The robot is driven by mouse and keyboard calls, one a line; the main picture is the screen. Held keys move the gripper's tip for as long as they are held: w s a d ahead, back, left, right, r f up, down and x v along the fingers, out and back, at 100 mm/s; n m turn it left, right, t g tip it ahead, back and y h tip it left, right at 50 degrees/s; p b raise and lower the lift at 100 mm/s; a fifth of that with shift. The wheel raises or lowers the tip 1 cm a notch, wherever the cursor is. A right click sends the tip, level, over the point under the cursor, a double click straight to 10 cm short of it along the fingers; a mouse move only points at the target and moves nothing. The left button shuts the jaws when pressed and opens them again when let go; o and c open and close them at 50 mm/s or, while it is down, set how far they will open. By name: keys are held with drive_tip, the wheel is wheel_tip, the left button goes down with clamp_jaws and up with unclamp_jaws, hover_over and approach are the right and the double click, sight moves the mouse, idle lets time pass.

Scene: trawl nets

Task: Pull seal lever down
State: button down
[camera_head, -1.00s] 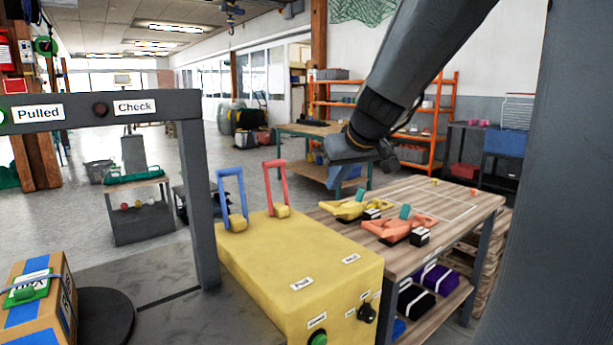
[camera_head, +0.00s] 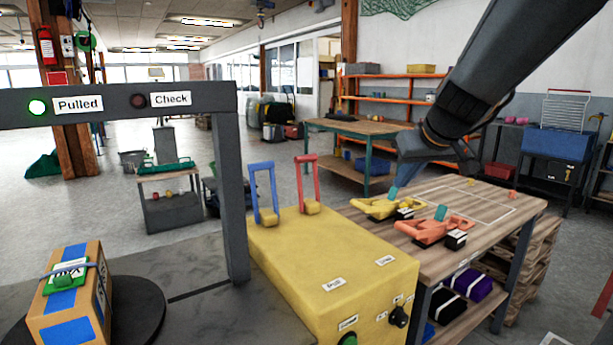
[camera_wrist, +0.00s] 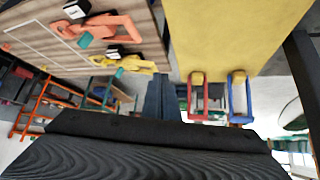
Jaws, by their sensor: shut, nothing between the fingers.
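A blue lever (camera_head: 252,190) and a red lever (camera_head: 316,185) stand upright at the far end of a yellow box (camera_head: 330,255). Labels lie on its top; one reads Pull (camera_head: 334,285), the other (camera_head: 386,260) is too small to read surely. I cannot tell which lever is the seal one. The wrist view shows the red lever (camera_wrist: 207,112) left of the blue lever (camera_wrist: 240,112). My gripper (camera_head: 407,178) is shut and empty, above the wooden table right of the box, apart from both levers. It also shows in the wrist view (camera_wrist: 163,85).
A grey frame (camera_head: 228,180) carries a lit green Pulled lamp (camera_head: 37,107) and a dark Check lamp (camera_head: 138,101). A strapped carton (camera_head: 95,318) sits on a black turntable (camera_head: 150,315). Yellow (camera_head: 372,207) and orange (camera_head: 425,230) tools lie on the wooden table (camera_head: 500,235).

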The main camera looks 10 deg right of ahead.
drive_tip(key=shift+f, duration=0.1)
drive_tip(key=s+a+f+m+g, duration=0.1)
drive_tip(key=s+a+f+g, duration=0.3)
drive_tip(key=s+f, duration=0.6)
drive_tip(key=s+a+f+m+g, duration=0.1)
drive_tip(key=s+a+f+g, duration=0.3)
drive_tip(key=s+f, duration=0.6)
drive_tip(key=shift+s+a+f, duration=0.4)
drive_tip(key=shift+s+a, duration=0.35)
drive_tip(key=shift+s, duration=0.5)
drive_tip(key=shift+s, duration=0.1)
